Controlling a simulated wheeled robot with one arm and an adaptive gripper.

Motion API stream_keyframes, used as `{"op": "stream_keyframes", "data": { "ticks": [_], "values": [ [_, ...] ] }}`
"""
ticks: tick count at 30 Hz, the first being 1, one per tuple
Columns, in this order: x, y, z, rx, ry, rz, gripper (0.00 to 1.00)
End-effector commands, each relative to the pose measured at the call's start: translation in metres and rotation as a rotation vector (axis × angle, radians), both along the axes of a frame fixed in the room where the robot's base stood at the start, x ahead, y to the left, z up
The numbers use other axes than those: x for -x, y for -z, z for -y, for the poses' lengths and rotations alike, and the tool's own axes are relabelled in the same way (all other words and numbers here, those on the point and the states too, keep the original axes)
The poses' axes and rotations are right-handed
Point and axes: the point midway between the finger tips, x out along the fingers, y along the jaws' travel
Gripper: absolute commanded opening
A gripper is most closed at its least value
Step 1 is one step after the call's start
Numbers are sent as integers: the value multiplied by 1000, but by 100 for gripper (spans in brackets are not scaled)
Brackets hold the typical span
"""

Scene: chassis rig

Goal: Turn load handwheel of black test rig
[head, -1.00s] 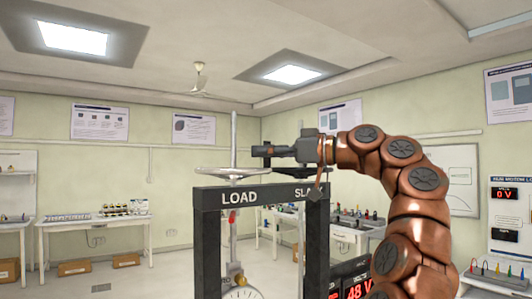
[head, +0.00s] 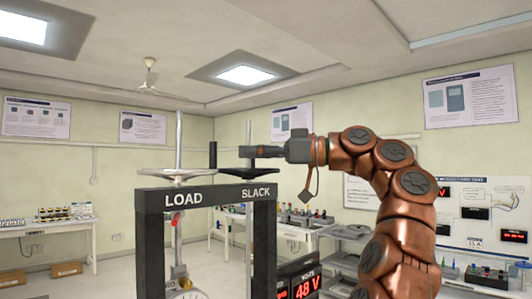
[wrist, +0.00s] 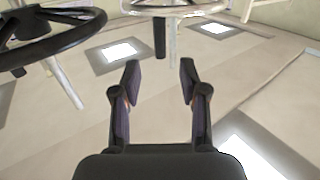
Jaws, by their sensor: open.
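The black test rig frame (head: 150,225) carries LOAD and SLACK labels on its top bar. The pale load handwheel (head: 172,173) lies flat above LOAD, with a silver rod through its middle and an upright dark handle (head: 213,156) at its right rim. The wheel (wrist: 150,9) and its handle (wrist: 160,38) also show at the top of the wrist view. My gripper (head: 244,151) is open and empty, pointing left, just right of the handle and apart from it. In the wrist view, the handle stands beyond the gap between the fingertips (wrist: 160,72).
A dark slack handwheel (head: 234,170) sits above SLACK, below my gripper; it shows at upper left in the wrist view (wrist: 60,38). A hanging scale (head: 180,272) is inside the frame. A red 48 V display (head: 306,286) stands right of it. Benches line the walls behind.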

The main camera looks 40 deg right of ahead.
Motion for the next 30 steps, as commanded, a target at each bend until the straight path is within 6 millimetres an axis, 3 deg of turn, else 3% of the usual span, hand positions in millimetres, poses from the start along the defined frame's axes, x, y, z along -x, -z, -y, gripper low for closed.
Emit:
{"op": "stream_keyframes", "data": {
  "ticks": [12,24,30],
  "values": [
    [18,0,16,1,0,-1,43],
    [20,0,18,0,-1,0,43],
    [15,2,11,-21,-11,-27,23]
  ]
}}
